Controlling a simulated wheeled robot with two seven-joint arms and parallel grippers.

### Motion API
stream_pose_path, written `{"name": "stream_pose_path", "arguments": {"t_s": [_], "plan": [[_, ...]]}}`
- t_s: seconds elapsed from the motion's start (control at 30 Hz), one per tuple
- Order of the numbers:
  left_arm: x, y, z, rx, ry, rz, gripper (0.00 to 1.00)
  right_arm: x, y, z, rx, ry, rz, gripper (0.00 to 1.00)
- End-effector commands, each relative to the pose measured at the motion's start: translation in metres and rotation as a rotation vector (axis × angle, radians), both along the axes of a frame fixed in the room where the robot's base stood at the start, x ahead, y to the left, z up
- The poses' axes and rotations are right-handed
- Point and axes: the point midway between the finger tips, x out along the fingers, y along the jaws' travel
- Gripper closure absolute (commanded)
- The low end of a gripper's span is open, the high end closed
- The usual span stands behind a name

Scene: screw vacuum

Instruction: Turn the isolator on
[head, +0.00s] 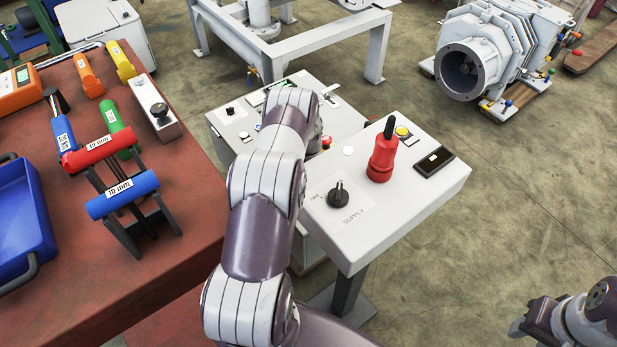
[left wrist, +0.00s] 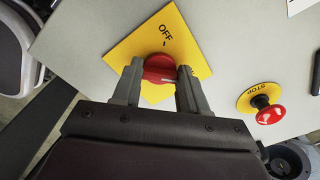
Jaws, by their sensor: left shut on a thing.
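The isolator is a red rotary knob (left wrist: 158,74) on a yellow plate (left wrist: 128,45) marked OFF, seen in the left wrist view. My left gripper (left wrist: 160,67) is shut on this knob, with one finger on each side of it. In the head view my left arm reaches over the grey control box (head: 237,125), and the arm hides the knob and the gripper. My right gripper (head: 520,324) is at the bottom right corner of the head view, away from the boxes. Its jaws do not show clearly.
A red STOP button (left wrist: 268,112) is beside the isolator. A nearer white SUPPLY panel (head: 425,195) carries a black knob (head: 338,195) and a red-and-black handle (head: 383,155). A red table (head: 195,200) with coloured tools stands left.

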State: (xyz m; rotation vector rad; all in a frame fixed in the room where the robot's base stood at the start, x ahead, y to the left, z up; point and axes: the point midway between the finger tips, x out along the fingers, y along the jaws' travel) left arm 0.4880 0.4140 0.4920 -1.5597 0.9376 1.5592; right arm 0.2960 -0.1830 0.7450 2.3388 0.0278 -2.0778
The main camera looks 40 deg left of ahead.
Motion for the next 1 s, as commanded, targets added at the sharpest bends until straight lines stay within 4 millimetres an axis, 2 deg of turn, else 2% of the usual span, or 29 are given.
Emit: {"name": "stream_pose_path", "arguments": {"t_s": [0.17, 0.2, 0.23, 0.27, 0.57, 0.67, 0.9, 1.0], "plan": [[0.001, 0.000, 0.001, 0.002, -0.001, -0.002, 0.88, 0.000, 0.000, 0.000, 0.000, 0.000, 0.000, 0.57], [0.001, 0.000, 0.001, 0.002, -0.001, -0.002, 0.44, 0.000, 0.000, 0.000, 0.000, 0.000, 0.000, 0.57], [0.001, 0.000, 0.000, 0.002, -0.001, -0.002, 0.35, 0.000, 0.000, 0.000, 0.000, 0.000, 0.000, 0.57], [0.000, 0.000, 0.000, 0.001, 0.000, -0.002, 0.32, 0.000, 0.000, 0.000, 0.000, 0.000, 0.000, 0.57], [0.000, 0.000, 0.004, 0.000, -0.001, 0.000, 0.32, 0.000, 0.000, 0.002, 0.000, 0.000, 0.000, 0.57], [0.001, 0.001, 0.021, 0.001, -0.003, 0.000, 0.32, 0.000, 0.000, 0.007, 0.000, 0.000, 0.000, 0.57], [0.001, 0.000, 0.087, 0.002, -0.004, -0.001, 0.32, 0.000, 0.000, 0.023, 0.000, 0.000, 0.000, 0.57], [0.001, 0.000, 0.108, 0.002, -0.004, -0.001, 0.32, 0.000, 0.000, 0.027, 0.000, 0.000, 0.000, 0.57]]}}
